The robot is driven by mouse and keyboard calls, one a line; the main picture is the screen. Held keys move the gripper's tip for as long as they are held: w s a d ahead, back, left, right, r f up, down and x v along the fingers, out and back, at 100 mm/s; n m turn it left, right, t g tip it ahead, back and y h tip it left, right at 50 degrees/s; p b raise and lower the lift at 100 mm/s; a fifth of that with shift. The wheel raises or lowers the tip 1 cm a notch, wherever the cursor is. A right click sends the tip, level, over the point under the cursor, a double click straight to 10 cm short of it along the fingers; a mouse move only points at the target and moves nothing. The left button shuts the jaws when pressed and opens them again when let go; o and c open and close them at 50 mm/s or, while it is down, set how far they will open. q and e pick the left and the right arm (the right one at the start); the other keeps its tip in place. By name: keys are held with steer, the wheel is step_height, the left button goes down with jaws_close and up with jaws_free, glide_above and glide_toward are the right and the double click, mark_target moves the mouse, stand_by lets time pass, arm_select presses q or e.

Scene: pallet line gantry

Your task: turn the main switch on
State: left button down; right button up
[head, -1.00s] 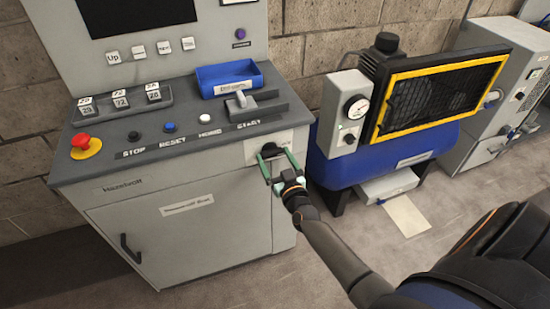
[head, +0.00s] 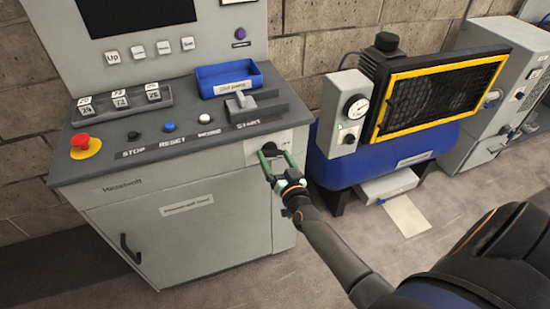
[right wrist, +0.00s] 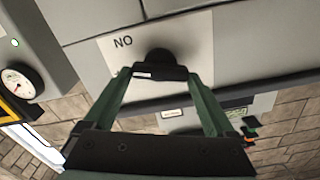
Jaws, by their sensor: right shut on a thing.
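The main switch is a black rotary knob (head: 270,149) on a pale plate at the upper right of the grey console's front. In the right wrist view the knob (right wrist: 161,66) shows between my fingertips, with a dark bar across it. The plate (right wrist: 112,50) carries letters that read "NO" in this view, seemingly "ON" upside down. My right gripper (head: 275,156), with green fingers, is shut on the knob; it also shows in the right wrist view (right wrist: 160,76). The fingers partly hide the knob in the head view. My left gripper is not in view.
The grey console (head: 165,225) has a red emergency button (head: 81,141), several push buttons, a lever (head: 240,100) and a blue tray (head: 229,80) on top. A blue compressor (head: 385,155) with a yellow-framed guard stands close to the right. Floor is clear in front.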

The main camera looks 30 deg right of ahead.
steer(key=m, duration=0.3)
steer(key=shift+f+m, duration=0.1)
steer(key=shift+m, duration=0.3)
steer(key=m+b, duration=0.1)
steer(key=m, duration=0.2)
steer(key=shift+d+m, duration=0.1)
steer(key=shift+m, duration=0.2)
steer(key=m+b, duration=0.1)
steer(key=m, duration=0.2)
steer(key=shift+s+f+m, duration=0.1)
steer(key=shift+f+m, duration=0.05)
steer(key=shift+m, duration=0.15)
steer(key=shift+m+b, duration=0.4)
steer(key=shift+m, duration=1.4)
steer(key=o, duration=1.1)
steer(key=shift+c, duration=0.2)
steer(key=shift+s, duration=0.1)
